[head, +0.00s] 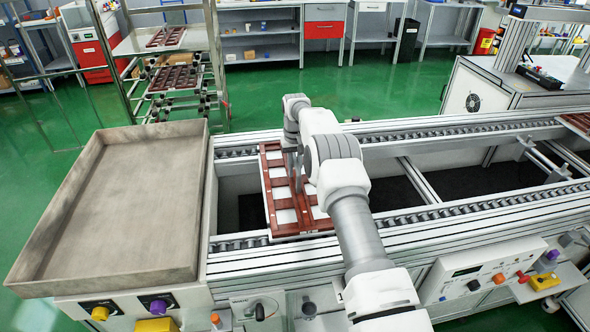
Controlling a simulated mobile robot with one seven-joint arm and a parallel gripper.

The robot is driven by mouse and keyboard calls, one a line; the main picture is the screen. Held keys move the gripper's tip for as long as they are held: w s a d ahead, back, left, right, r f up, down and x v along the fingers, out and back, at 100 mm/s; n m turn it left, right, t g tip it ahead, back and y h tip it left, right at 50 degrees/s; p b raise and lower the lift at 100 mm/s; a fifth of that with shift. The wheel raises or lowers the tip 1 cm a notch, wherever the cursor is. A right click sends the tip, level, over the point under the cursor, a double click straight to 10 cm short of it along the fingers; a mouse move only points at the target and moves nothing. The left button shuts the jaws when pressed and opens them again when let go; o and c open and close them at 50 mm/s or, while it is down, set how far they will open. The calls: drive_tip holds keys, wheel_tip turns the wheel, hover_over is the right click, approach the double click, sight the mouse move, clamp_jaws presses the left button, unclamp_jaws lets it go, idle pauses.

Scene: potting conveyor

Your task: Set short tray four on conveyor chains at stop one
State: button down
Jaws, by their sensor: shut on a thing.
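A short brown-red tray with pale square cells (271,205) lies across the two conveyor chains near the left end of the conveyor. Its far end is by the back chain (240,153) and its near end is over the front chain (400,221). I cannot tell whether it rests on the chains or hangs just above them. My gripper (297,172) points down at the tray's middle and is shut on it. My arm hides the tray's right part. No number on the tray can be read.
A large empty grey-brown bin (115,205) stands directly left of the conveyor. A rack (180,75) with more brown trays stands behind it. Another brown tray (578,122) shows at the conveyor's far right. A control panel (485,272) with knobs sits at the front.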

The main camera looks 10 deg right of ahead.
drive_tip(key=c, duration=0.8)
unclamp_jaws()
